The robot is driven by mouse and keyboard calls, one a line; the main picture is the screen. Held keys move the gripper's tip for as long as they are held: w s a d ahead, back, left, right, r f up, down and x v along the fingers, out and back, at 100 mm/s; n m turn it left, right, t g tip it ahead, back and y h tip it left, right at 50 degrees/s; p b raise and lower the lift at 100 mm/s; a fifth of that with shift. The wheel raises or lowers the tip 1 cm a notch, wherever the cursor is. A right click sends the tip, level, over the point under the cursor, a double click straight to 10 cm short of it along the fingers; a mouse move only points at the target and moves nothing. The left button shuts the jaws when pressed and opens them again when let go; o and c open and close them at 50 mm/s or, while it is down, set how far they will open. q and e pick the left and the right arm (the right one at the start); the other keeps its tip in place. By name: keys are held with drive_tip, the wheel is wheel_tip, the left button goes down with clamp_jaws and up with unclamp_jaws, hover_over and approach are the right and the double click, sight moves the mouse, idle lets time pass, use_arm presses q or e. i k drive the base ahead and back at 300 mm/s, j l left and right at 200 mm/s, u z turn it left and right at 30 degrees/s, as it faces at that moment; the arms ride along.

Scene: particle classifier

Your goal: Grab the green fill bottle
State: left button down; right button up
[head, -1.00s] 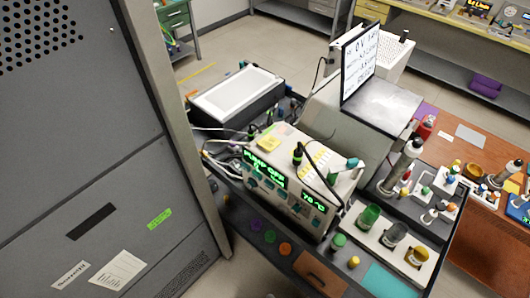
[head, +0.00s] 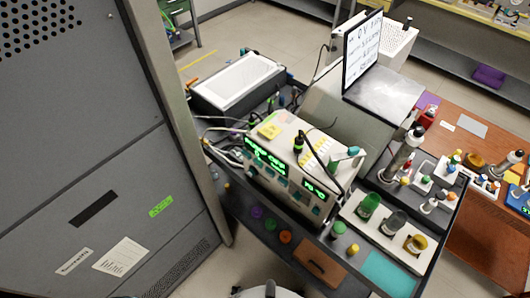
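A green bottle (head: 368,205) stands in the white holder (head: 378,232) on the dark bench, right of the middle. A grey bottle (head: 393,223) and a yellow bottle (head: 416,243) stand beside it in the same holder. A smaller green-topped item (head: 338,228) sits on the bench to the left of the holder. No label can be read on the bottles. Neither of my grippers can be made out. A pale shape with dark parts shows at the bottom edge, too cut off to identify.
A control box (head: 300,168) with green readouts and a black cable stands left of the holder. Upright tubes (head: 402,155) stand behind the bottles. A teal mat (head: 388,274) lies clear in front. A large grey cabinet (head: 90,170) fills the left.

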sight(369, 204)
drive_tip(key=z, duration=1.25)
